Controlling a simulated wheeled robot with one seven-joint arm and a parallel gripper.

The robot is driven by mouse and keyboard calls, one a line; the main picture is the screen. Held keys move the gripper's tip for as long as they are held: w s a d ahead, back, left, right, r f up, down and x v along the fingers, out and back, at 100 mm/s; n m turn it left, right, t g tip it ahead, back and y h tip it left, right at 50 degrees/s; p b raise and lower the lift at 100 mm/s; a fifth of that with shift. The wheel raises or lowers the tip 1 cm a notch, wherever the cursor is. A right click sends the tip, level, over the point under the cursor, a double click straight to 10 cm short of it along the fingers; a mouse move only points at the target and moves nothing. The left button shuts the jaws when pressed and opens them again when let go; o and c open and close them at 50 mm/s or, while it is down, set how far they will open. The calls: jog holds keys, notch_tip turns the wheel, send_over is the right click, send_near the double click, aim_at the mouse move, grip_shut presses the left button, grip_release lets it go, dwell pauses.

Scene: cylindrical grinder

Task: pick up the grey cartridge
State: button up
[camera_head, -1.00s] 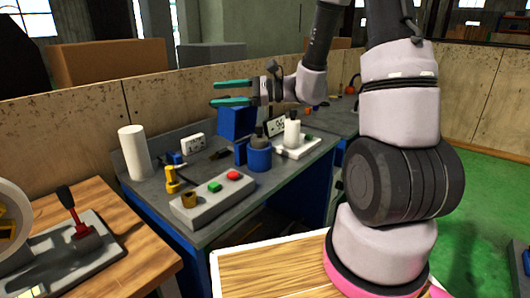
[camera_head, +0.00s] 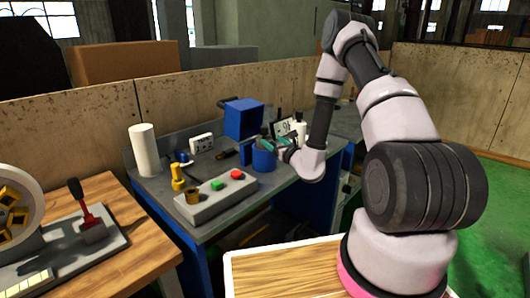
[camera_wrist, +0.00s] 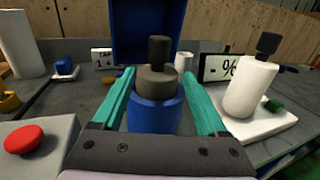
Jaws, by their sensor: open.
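The grey cartridge (camera_wrist: 157,82), a dark grey cylinder with a black knob on top, stands upright in a blue round holder (camera_wrist: 154,115) in the wrist view. In the head view the blue holder (camera_head: 264,159) is on the grey bench, and the cartridge is mostly hidden by my gripper. My gripper (camera_wrist: 158,74) is open, with its teal fingers on the left and right of the cartridge. I cannot tell whether either finger touches it. In the head view my gripper (camera_head: 273,140) is low, at the holder.
A white bottle with a black cap (camera_wrist: 251,85) stands on a white scale (camera_wrist: 265,122) to the right. A blue bin (camera_head: 243,120) is behind the holder. A control box (camera_head: 215,200) with red and green buttons is in front, left. A white cylinder (camera_head: 145,150) stands farther left.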

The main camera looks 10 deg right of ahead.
aim_at(266, 135)
jog(key=x, duration=0.6)
jog(key=shift+w+a+r, duration=0.25)
jog(key=shift+w+r, duration=0.05)
jog(key=shift+r, duration=0.1)
grip_shut()
dwell(1.1)
